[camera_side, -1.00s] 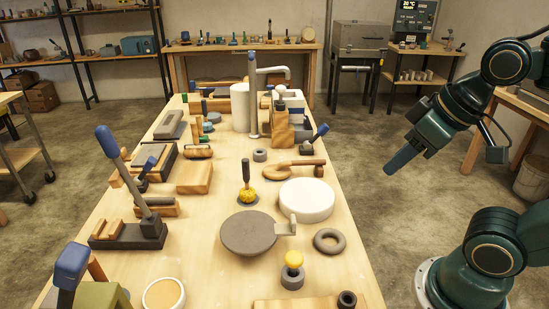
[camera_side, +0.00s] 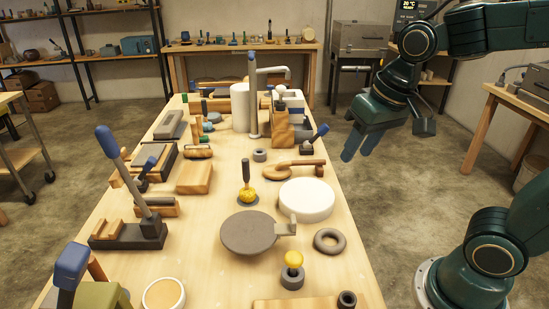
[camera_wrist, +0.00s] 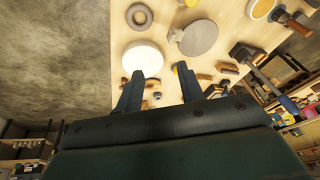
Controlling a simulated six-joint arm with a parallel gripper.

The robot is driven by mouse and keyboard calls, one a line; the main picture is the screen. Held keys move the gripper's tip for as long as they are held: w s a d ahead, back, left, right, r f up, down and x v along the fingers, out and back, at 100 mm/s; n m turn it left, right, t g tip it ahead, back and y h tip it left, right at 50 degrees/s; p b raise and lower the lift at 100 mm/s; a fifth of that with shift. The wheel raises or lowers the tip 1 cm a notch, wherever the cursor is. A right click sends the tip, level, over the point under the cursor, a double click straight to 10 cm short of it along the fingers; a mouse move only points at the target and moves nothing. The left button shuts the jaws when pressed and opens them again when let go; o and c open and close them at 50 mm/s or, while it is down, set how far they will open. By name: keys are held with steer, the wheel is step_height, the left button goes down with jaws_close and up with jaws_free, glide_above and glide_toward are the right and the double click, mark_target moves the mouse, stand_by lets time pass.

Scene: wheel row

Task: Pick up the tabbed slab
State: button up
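The tabbed slab (camera_side: 249,233) is a flat, round, grey-brown disc with a light upright tab on its right side in the side view. It lies on the workbench between the white round disc and the front edge. In the wrist view the slab (camera_wrist: 199,38) is at the top, right of centre, with its tab toward the left. My gripper (camera_side: 358,144) is in the air off the bench's right side, above the floor, well apart from the slab. Its two fingers (camera_wrist: 159,68) are spread with nothing between them.
A white round disc (camera_side: 306,200) stands close behind the slab. A dark ring (camera_side: 329,241) lies to its right, and a yellow-knobbed piece (camera_side: 293,268) stands in front. A yellow piece with a dark handle (camera_side: 247,190) is behind. A tall lever tool (camera_side: 132,195) stands left.

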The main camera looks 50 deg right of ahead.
steer(key=w+f+m+g, duration=0.2)
steer(key=w+f+m, duration=0.15)
steer(key=w, duration=0.35)
steer(key=m+g, duration=0.2)
glide_above(293, 218)
step_height(293, 218, down, 7)
steer(key=shift+f, duration=4.3)
steer(key=shift+f, duration=0.1)
steer(key=shift+f, duration=2.5)
